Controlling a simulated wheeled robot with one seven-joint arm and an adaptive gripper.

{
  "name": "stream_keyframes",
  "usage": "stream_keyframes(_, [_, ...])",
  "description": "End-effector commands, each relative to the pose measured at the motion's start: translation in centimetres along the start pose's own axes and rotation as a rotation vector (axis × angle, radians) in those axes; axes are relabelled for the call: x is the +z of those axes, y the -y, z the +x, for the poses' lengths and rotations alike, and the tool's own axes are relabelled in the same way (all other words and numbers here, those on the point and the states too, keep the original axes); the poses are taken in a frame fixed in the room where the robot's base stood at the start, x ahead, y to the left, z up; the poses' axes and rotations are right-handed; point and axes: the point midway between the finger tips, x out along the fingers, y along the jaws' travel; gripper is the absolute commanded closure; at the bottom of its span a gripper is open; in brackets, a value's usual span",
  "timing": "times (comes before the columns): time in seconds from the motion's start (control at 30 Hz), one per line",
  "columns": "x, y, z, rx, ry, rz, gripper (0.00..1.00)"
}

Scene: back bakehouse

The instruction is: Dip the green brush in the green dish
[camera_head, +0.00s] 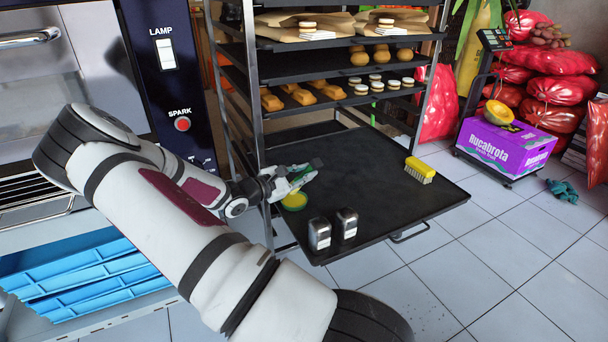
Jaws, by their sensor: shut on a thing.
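My gripper (306,175) is over the left part of a dark tray (385,190) that sticks out of the rack. It is shut on the green brush (297,170), which shows only as small green and dark bits around the fingers. The brush's bristles are not clear. The green dish (294,206), a small round one with yellowish contents, stands on the tray just below and in front of my gripper. I cannot tell whether the brush touches the dish.
A yellow scrubbing brush (420,169) lies at the tray's right. Two shiny shakers, one on the left (319,234) and one on the right (346,222), stand near its front edge. Rack shelves with baked goods (315,92) hang above. The tray's middle is clear.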

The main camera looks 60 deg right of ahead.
Motion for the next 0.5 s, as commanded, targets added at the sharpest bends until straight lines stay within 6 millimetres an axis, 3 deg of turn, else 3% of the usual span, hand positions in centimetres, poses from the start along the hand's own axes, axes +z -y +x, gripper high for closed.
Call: stream_keyframes(0.5, [3.3,-2.2,-0.5,0.001,0.001,0.002,1.0])
